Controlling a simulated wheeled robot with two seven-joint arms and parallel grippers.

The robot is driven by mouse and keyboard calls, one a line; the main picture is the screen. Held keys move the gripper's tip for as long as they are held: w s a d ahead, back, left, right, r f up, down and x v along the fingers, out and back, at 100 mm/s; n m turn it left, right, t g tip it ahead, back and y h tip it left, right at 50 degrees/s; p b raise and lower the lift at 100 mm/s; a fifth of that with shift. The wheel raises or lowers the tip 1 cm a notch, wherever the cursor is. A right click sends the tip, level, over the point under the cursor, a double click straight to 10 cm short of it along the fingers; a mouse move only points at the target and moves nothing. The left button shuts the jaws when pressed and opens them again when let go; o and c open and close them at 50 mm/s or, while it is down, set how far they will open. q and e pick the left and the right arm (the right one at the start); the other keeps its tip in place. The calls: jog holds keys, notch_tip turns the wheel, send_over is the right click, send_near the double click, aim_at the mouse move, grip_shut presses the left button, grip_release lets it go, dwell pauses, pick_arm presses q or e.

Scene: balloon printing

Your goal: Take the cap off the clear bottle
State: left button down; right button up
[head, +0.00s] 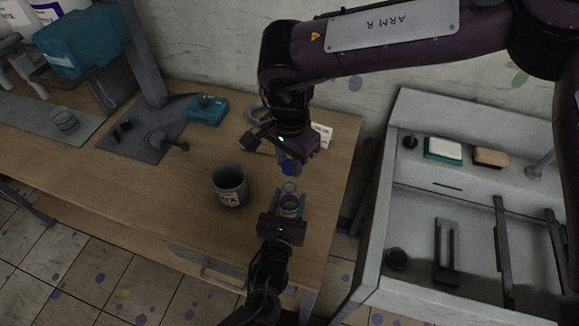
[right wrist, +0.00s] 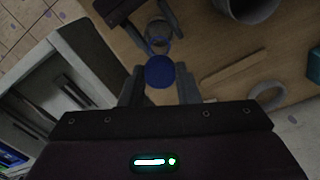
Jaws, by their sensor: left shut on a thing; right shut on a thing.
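The clear bottle (head: 291,206) is upright near the right end of the wooden table. My left gripper (head: 290,212) is shut around its body from the front. The blue cap (head: 289,168) is above the bottle, between the fingers of my right gripper (head: 287,164), which is shut on it from above. In the head view a gap shows between the cap and the bottle's open round mouth. In the right wrist view the cap (right wrist: 160,71) sits between both fingertips, with the bottle (right wrist: 158,32) beyond it, partly hidden by the cap.
A dark labelled mug (head: 230,187) stands just left of the bottle. A ring (head: 257,113) and a small white labelled item (head: 322,133) lie behind my right gripper. A teal box (head: 208,110) is at the back. A grey sink unit (head: 375,250) stands to the right.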

pick_arm(q)
jog(key=c, duration=0.6)
grip_release()
